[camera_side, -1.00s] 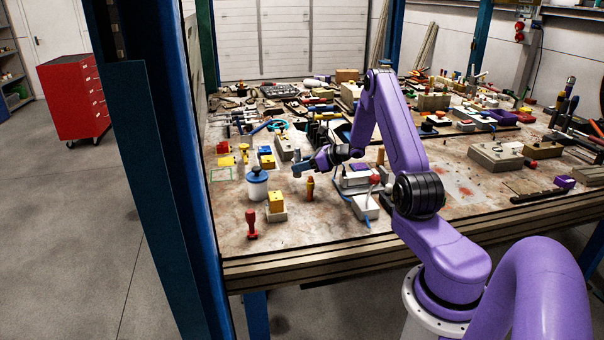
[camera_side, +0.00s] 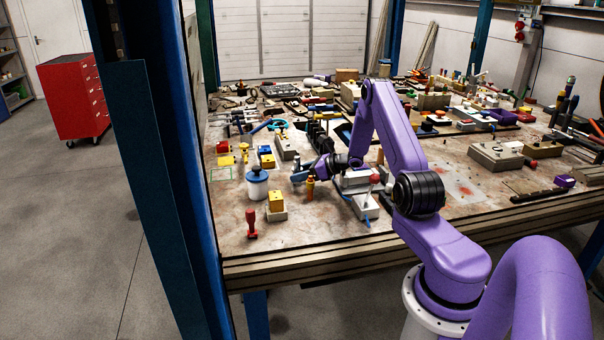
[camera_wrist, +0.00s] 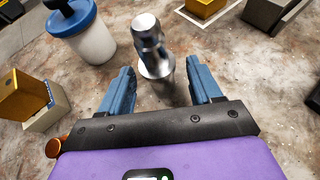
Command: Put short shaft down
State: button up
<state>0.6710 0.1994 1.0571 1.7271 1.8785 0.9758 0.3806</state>
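The short shaft (camera_wrist: 151,50) is a shiny metal piece with a stepped, rounded top. In the wrist view it stands roughly upright on the stained table top, just beyond and between my fingertips. My gripper (camera_wrist: 159,77) is open, with its two blue fingers apart and a visible gap on each side of the shaft. In the side view my gripper (camera_side: 300,176) is low over the table, to the right of the blue-lidded white jar. The shaft is too small there to make out clearly.
The white jar (camera_side: 257,187) also shows in the wrist view (camera_wrist: 90,38). A yellow block (camera_side: 276,201) on a beige base stands in front of it. An orange-handled tool (camera_side: 310,188) is close beside my gripper. A red-handled tool (camera_side: 251,225) stands near the front edge.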

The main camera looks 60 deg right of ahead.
jog(key=shift+r, duration=0.2)
jog(key=v, duration=1.2)
